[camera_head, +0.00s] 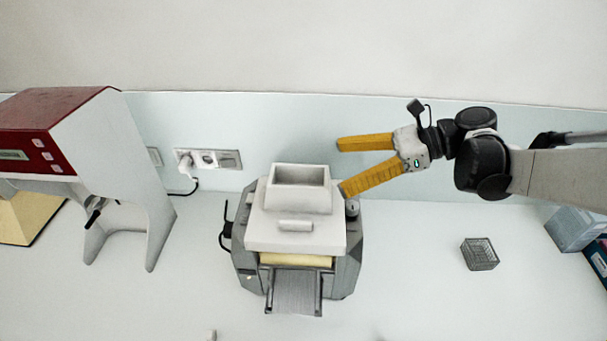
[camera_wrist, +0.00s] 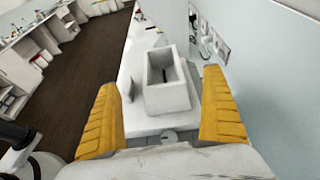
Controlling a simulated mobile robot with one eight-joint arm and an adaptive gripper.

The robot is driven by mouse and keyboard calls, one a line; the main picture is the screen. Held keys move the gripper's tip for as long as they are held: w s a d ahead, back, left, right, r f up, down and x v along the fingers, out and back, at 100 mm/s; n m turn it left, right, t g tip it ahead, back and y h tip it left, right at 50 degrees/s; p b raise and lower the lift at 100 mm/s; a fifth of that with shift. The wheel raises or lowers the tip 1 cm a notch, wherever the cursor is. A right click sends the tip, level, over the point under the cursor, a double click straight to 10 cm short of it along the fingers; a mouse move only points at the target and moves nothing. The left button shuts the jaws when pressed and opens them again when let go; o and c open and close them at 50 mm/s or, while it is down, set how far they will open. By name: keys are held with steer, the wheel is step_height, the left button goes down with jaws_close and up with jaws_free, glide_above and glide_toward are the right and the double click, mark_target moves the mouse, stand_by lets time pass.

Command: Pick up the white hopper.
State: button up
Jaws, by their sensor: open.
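The white hopper (camera_head: 298,207) is a rectangular, open-topped box standing upright on top of the grey mill (camera_head: 245,262) in the head view. My gripper (camera_head: 339,168) is open, with two yellow fingers pointing left; it is just right of the hopper, and the lower fingertip appears close to its upper right edge. I cannot tell whether they touch. In the wrist view the hopper (camera_wrist: 168,97) shows ahead, between the open fingers of my gripper (camera_wrist: 168,90). Nothing is between the fingertips that I can see being held.
A red and white machine (camera_head: 135,150) stands at the left. Wall sockets (camera_head: 208,159) with a plugged cord are behind. A small wire basket (camera_head: 479,254) sits on the counter to the right. The wall is close behind my gripper. The counter between mill and basket is clear.

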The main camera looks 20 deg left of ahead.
mark_target(298, 178)
steer(key=x, duration=1)
steer(key=shift+w+a+f, duration=0.1)
steer(key=shift+w+f, duration=0.1)
steer(key=shift+f, duration=0.15)
steer(key=c, duration=1.4)
